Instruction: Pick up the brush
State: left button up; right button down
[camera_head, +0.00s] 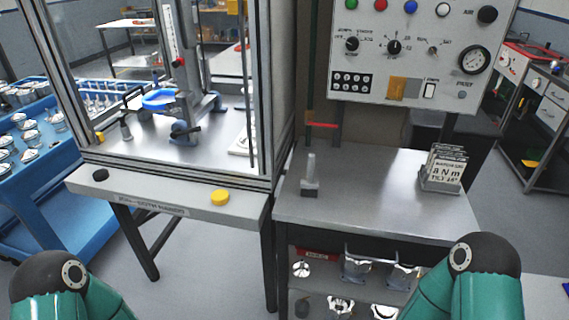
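A small grey brush-like object (310,178) stands on the metal side table, near its left edge beside the glass cabinet. It has an upright light handle and a wider, darker block at its foot. It is small in the picture, so I cannot be sure it is the brush. Only green and black links of my two arms show, at the bottom left and bottom right corners. Both grippers are outside the picture, and nothing of mine is near the object.
The side table (372,208) is mostly bare, with a rack of printed cards (443,168) at its right. Metal parts (357,267) lie on the shelf below. The framed cabinet with a yellow button (220,197) stands left. A control panel (410,50) hangs above the table.

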aim_at(309, 187)
jog(key=z, duration=1.15)
jog(key=k, duration=1.05)
jog(key=u, duration=1.05)
jog(key=i, duration=1.7)
